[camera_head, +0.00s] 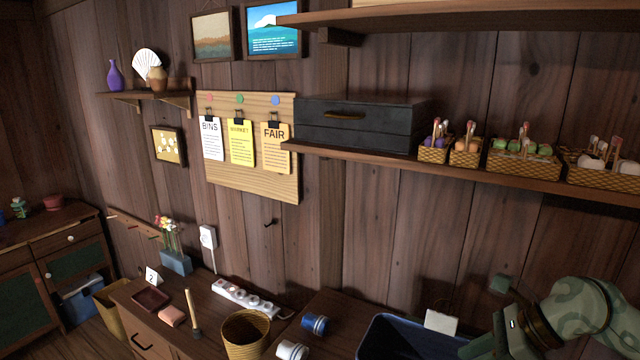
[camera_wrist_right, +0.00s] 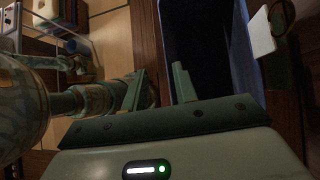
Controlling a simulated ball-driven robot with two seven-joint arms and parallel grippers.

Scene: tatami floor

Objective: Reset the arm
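My right arm, green with a swirled pattern, comes in at the lower right of the head view. Its gripper (camera_head: 500,284) is raised over the right end of the counter, near a dark blue bin. In the right wrist view the two fingers of the right gripper (camera_wrist_right: 160,82) stand apart, with nothing between them.
The dark blue bin (camera_head: 378,342) stands on the counter beside a white card (camera_head: 441,322). Left of it are blue-and-white cups (camera_head: 315,323), a yellow basket (camera_head: 246,333) and a power strip (camera_head: 245,296). A shelf (camera_head: 480,176) with small baskets runs above.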

